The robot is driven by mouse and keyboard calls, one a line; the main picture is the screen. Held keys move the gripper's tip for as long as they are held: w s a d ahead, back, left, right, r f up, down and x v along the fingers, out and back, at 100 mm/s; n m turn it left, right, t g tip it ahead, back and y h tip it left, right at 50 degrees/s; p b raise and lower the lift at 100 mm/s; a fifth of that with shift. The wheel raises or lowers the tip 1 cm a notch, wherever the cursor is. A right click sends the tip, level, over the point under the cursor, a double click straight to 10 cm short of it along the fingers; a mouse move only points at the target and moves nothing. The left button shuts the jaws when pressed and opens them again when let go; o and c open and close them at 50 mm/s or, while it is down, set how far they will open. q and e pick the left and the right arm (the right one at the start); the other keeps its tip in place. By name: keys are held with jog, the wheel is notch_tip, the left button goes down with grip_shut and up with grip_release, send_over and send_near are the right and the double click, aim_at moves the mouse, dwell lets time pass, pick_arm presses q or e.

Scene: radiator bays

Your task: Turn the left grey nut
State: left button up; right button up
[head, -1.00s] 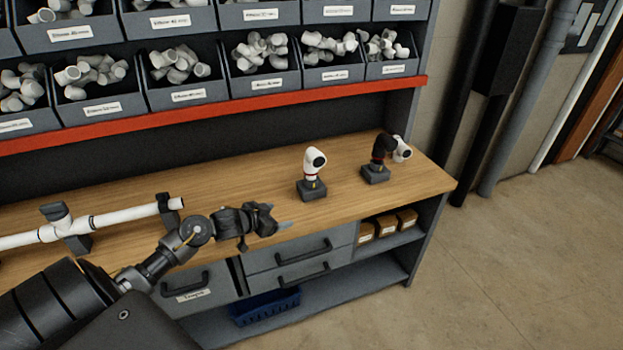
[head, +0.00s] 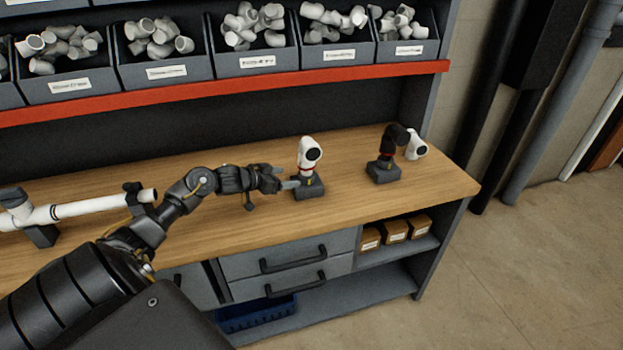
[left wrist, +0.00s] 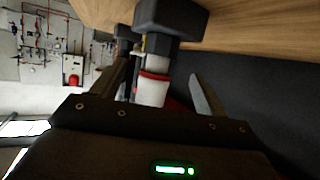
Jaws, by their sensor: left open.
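A white elbow fitting (head: 309,151) with a red ring stands upright on a small dark grey block (head: 309,189) on the wooden bench. My left gripper (head: 284,178) is open just to the left of it, low by the block. In the left wrist view, the white fitting with its red band (left wrist: 153,88) shows between the fingers of my left gripper (left wrist: 161,70). I cannot tell whether they touch it. A black and white elbow fitting (head: 404,141) stands on another block (head: 383,171) to the right. My right gripper is not in view.
A white pipe (head: 85,208) lies in holders at the bench's left. Bins of white fittings (head: 250,62) stand above a red shelf edge (head: 230,88). Drawers (head: 290,262) and small brown boxes (head: 395,231) are below. Bare bench top (head: 350,205) is free in front.

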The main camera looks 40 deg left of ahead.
aim_at(302, 176)
pick_arm(q)
jog(key=p+x, duration=0.1)
jog(key=x, duration=0.9)
jog(key=shift+w, duration=0.1)
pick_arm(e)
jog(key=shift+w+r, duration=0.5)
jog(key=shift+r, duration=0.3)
